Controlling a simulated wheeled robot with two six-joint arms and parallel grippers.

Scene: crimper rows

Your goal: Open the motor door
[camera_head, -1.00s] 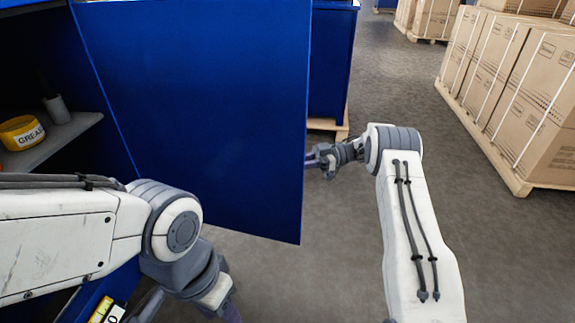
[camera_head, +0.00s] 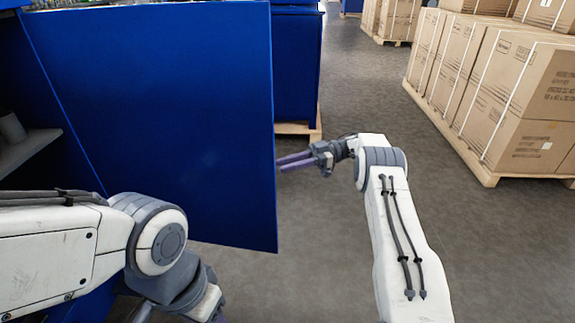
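The blue motor door (camera_head: 165,120) stands swung open across the left half of the head view, with its free edge to the right. Behind its hinge side, at the left, the dark cabinet inside shows. My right gripper (camera_head: 296,162) is at the door's free edge, at about mid height. Its two purple fingers point left and the tips end at the edge; I cannot tell whether they touch it. The gap between them is too small to judge. My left gripper (camera_head: 219,318) is mostly cut off by the bottom edge.
A grey shelf (camera_head: 28,148) with a grey cup (camera_head: 11,128) on it shows inside the cabinet. Another blue cabinet (camera_head: 296,65) stands on a pallet behind the door. Strapped cartons (camera_head: 535,100) on pallets line the right. The grey floor (camera_head: 345,100) between is clear.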

